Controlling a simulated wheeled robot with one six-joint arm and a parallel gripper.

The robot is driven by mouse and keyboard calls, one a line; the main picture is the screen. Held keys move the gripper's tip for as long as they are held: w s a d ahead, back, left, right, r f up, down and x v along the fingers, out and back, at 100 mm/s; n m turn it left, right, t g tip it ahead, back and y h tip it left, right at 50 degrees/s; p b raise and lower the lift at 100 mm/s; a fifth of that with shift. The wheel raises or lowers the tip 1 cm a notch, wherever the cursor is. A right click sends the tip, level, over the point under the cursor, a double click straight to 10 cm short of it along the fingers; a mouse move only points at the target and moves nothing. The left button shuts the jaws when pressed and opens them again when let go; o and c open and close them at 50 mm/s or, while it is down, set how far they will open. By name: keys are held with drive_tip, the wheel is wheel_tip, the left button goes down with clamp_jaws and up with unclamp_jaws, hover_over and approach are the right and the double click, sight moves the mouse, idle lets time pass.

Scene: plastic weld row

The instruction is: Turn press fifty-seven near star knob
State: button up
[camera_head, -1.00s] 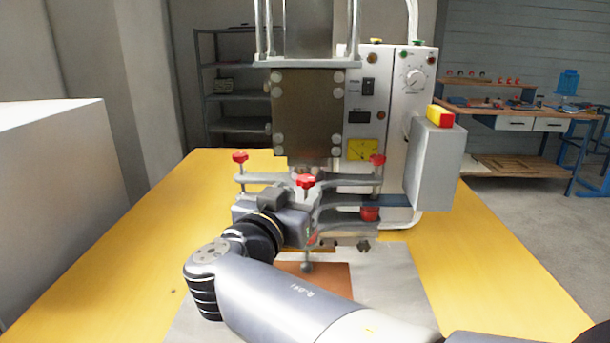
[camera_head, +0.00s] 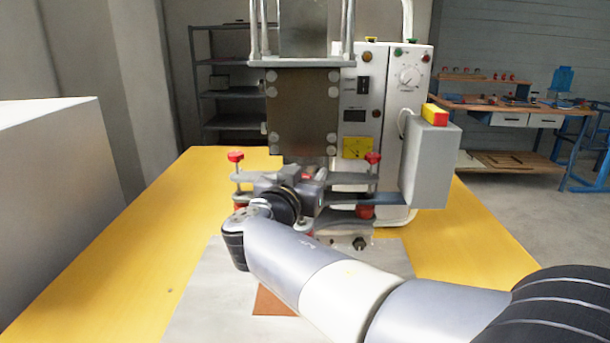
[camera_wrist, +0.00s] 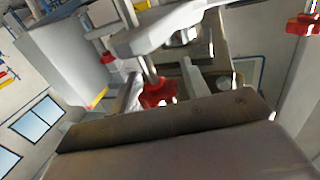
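The press (camera_head: 300,110) stands at the back of the yellow table with red star knobs on its clamp plate. The left knob (camera_head: 235,156) and right knob (camera_head: 373,158) show clearly. The near star knob (camera_head: 307,176) is mostly hidden behind my gripper (camera_head: 312,180) in the head view. In the wrist view the near star knob (camera_wrist: 158,93) is red and sits between my two gripper fingers (camera_wrist: 162,86), which look apart. I cannot tell whether either finger touches it.
A grey box (camera_head: 430,165) with a red and yellow top stands right of the press. A large white block (camera_head: 50,190) is at the left. A grey plate with a brown patch lies in front of the press.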

drive_tip(key=c, duration=0.7)
